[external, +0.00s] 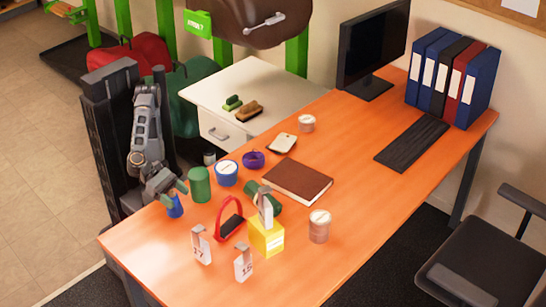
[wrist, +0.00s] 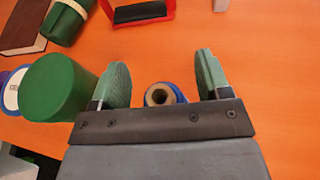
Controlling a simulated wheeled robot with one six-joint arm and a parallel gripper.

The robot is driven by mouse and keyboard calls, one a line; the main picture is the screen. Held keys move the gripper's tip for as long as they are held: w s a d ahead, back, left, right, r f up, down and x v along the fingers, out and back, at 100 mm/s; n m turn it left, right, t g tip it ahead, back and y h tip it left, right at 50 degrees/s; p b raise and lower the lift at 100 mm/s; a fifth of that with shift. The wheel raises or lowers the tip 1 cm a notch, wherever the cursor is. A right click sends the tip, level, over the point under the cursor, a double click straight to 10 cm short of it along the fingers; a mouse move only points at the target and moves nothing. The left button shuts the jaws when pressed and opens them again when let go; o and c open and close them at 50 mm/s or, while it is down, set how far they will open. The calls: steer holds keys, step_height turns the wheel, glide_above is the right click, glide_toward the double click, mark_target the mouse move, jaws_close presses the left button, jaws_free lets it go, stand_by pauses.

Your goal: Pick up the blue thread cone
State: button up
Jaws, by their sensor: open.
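The blue thread cone (external: 175,206) stands near the left edge of the orange desk. In the wrist view the cone (wrist: 163,95) shows end-on, with a tan ring and dark hole at its top; its lower side is hidden behind my gripper's body. My gripper (external: 170,187) is above the cone in the external view, its green fingers apart. In the wrist view my gripper (wrist: 161,78) is open, with one finger on each side of the cone.
A green cylinder (external: 199,185) stands close beside the cone, just outside the left finger in the wrist view (wrist: 58,88). A blue-and-white round container (external: 226,173) is behind it. A red-handled object (external: 230,220) and number tags (external: 201,249) stand to the right. Orange desk (external: 150,245) in front is bare.

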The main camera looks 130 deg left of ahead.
steer(key=shift+c, duration=0.3)
steer(key=c, duration=1.2)
steer(key=shift+c, duration=0.2)
